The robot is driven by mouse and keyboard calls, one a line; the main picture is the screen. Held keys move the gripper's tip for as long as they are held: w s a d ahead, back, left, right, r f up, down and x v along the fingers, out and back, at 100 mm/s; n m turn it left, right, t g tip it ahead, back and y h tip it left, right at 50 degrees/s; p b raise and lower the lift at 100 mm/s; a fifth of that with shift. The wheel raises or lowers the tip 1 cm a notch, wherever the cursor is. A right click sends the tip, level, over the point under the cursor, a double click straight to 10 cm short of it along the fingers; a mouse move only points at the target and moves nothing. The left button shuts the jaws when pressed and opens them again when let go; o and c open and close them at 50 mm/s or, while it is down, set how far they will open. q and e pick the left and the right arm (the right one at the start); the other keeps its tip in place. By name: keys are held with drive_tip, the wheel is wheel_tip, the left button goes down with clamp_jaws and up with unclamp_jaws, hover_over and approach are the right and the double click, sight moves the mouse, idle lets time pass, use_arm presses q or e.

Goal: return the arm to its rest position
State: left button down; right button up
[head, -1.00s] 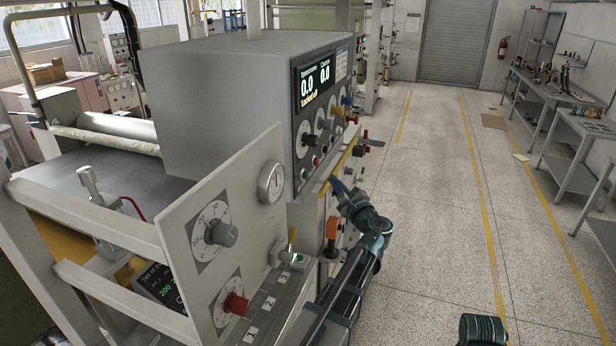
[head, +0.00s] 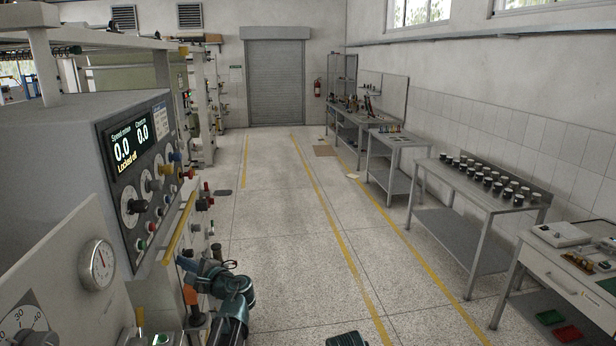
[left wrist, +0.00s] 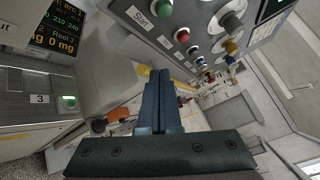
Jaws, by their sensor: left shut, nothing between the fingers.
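My left arm (head: 233,290) comes up from the bottom of the head view, in front of the grey machine's side. Its gripper (head: 187,264) is dark blue, partly hidden by the wrist, and points toward the machine's panel side. In the left wrist view the gripper's two long fingers (left wrist: 160,78) lie together, shut and empty. They point toward the machine, below a row of knobs and buttons, and no contact shows. A dark ribbed piece of my right arm (head: 346,339) shows at the bottom edge of the head view. My right gripper is out of view.
The grey control box (head: 62,175) with knobs and a "Locked off" display stands close on the left. An orange-topped knob (head: 191,295) is beside my left arm. A bench with cups (head: 480,205) stands on the right.

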use_arm(q)
drive_tip(key=s+d+f+n+g+h+b, duration=0.2)
drive_tip(key=s+d+f+b, duration=0.15)
drive_tip(key=d+f, duration=0.35)
drive_tip(key=s+d+f+n+g+h+b, duration=0.1)
drive_tip(key=s+d+f+n+h+b, duration=0.2)
drive_tip(key=f, duration=0.6)
drive_tip(key=s+d+f+n+g+h+b, duration=0.1)
drive_tip(key=s+d+f+n+g+h, duration=0.1)
drive_tip(key=s+d+f, duration=0.45)
drive_tip(key=s+d+f+g+h+b, duration=0.2)
drive_tip(key=s+d+f+h, duration=0.1)
drive_tip(key=s+d+f, duration=0.3)
drive_tip(key=s+d+f+n+g+h+b, duration=0.1)
drive_tip(key=s+d+f+h+b, duration=0.2)
drive_tip(key=s+d+f, duration=0.3)
drive_tip(key=d, duration=0.4)
drive_tip(key=shift+d+f+n+g+h, duration=0.15)
drive_tip(key=shift+n+g+h, duration=0.15)
drive_tip(key=shift+g, duration=0.1)
use_arm(e)
wheel_tip(320, 180, down, 14)
drive_tip(key=shift+f, duration=0.15)
use_arm(q)
drive_tip(key=shift+w, duration=0.1)
use_arm(e)
drive_tip(key=shift+w, duration=0.15)
